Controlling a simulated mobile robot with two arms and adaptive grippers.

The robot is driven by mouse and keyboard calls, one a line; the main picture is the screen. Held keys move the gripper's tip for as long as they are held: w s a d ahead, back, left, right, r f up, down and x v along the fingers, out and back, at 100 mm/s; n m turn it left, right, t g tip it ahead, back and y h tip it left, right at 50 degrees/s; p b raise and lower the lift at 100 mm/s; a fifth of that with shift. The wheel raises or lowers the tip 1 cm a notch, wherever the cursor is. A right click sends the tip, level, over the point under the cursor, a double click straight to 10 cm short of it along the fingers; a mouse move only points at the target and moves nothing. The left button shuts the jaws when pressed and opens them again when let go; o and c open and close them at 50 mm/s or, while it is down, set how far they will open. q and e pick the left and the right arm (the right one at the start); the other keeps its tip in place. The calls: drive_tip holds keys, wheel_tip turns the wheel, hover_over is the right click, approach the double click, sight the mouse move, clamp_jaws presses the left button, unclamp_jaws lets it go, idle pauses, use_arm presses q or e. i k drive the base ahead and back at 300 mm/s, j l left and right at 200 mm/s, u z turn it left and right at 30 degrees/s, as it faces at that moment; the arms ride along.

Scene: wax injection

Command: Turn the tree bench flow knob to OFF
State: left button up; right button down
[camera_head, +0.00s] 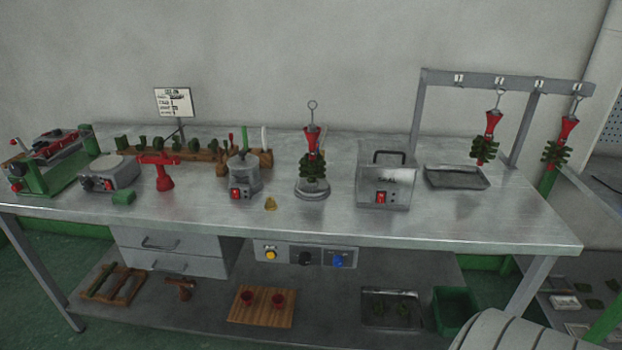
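A control panel (305,255) hangs under the front edge of the steel bench (440,215). It carries a yellow round control (271,254) at the left, a black knob (305,258) in the middle and a blue control (339,261) at the right. The labels are too small to read, so I cannot tell which one is the flow knob or how it is set. Neither of my grippers is in view.
On the bench stand a wax pot (242,174), a red-and-green wax tree (313,165) on a round base, and a steel box (386,184) with a red switch. Drawers (172,252) hang left of the panel. The lower shelf holds a wooden board (262,312) and a green bin (455,309).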

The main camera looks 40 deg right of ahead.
sight(338, 259)
drive_tip(key=z, duration=1.35)
